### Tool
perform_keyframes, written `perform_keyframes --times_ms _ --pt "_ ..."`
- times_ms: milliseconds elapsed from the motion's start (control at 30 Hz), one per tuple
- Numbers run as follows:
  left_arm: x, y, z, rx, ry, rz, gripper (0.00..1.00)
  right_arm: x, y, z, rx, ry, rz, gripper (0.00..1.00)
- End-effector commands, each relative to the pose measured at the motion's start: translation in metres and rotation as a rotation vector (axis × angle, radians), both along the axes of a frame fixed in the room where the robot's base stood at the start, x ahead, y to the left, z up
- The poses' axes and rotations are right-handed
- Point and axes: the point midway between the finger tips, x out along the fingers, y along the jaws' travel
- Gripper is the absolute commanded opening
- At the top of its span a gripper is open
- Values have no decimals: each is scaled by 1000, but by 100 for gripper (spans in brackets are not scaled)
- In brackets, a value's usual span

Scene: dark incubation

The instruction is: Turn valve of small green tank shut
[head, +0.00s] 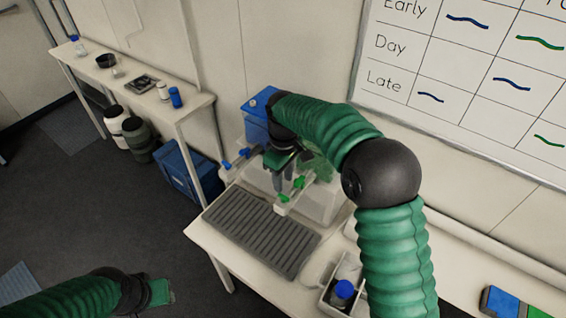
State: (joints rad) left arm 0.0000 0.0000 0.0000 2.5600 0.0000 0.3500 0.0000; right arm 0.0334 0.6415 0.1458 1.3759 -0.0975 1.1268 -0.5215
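The small green tank (321,168) stands on the white bench against the wall, partly hidden behind my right arm and gripper. A green valve handle (284,197) sits on a pale spout in front of it, with another green piece (299,182) just beside it. My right gripper (282,180) points down from above, close over the green valve area. Whether it touches the valve, and how far its fingers are apart, I cannot tell. My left gripper (160,292) is low at the left, over the floor and far from the tanks; its fingers are unclear.
A blue tank (257,122) with a blue valve (243,152) stands left of the green one. A grey ribbed tray (262,232) lies in front. A box with a blue-capped bottle (344,289) is at the bench's front. A side shelf (130,92) stands left, with a blue crate (187,172) below.

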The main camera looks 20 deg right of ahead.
Motion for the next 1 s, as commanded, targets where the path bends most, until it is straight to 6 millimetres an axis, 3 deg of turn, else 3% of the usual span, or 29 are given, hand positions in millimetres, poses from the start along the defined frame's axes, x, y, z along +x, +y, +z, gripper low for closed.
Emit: perform_keyframes --times_ms 200,400,900,1000 --pt "0 0 -14 0 0 0 36 2 0 61 1 -6 0 35" --pt "0 0 -15 0 0 0 36 2 0 95 0 -2 1 35" --pt "0 0 -15 0 0 0 36 1 0 101 0 0 0 35" --pt "0 0 -21 0 0 0 36 -2 0 89 -1 -5 -15 35"
